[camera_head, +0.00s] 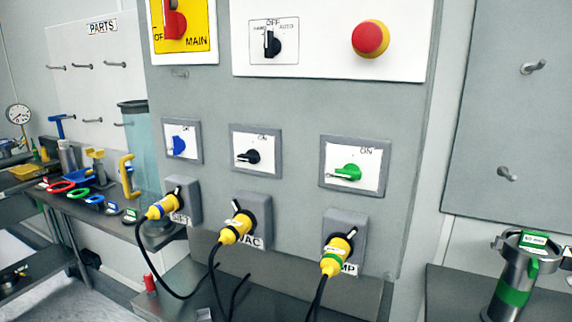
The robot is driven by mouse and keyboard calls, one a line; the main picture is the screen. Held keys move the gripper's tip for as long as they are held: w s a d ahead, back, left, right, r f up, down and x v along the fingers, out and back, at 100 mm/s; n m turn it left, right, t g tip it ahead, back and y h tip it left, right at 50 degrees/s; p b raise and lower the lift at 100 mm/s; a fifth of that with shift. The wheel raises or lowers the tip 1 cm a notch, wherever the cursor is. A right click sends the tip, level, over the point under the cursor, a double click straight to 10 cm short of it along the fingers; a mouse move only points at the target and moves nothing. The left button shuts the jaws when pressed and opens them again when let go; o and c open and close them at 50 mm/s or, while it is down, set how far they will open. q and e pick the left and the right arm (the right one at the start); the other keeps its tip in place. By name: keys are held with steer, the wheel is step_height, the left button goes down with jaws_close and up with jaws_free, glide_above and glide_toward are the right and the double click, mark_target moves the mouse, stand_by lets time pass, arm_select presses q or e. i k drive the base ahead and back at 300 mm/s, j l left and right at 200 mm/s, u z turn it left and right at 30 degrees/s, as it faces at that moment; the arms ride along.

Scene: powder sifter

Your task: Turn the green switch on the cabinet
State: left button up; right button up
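The grey cabinet (300,105) fills the middle of the head view. The green switch (347,173) is a rotary knob on a white plate in a grey frame, at the right of the row of three switches. Its handle lies roughly sideways, and "ON" is printed at the plate's upper right. A black switch (248,157) is left of it, and a blue switch (178,145) is farther left. Neither of my grippers is in view, and nothing covers the green switch.
Yellow plugs (336,257) with black cables sit in sockets below the switches. A red stop button (370,39) and a red main switch (174,22) are above. A metal canister (515,280) stands at right, and a cluttered bench (105,215) at left.

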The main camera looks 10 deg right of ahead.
mark_target(352, 172)
steer(key=j+z, duration=0.35)
steer(key=i+j+z, duration=0.1)
steer(key=z, duration=0.25)
steer(key=j+z, duration=0.35)
steer(key=l, duration=0.1)
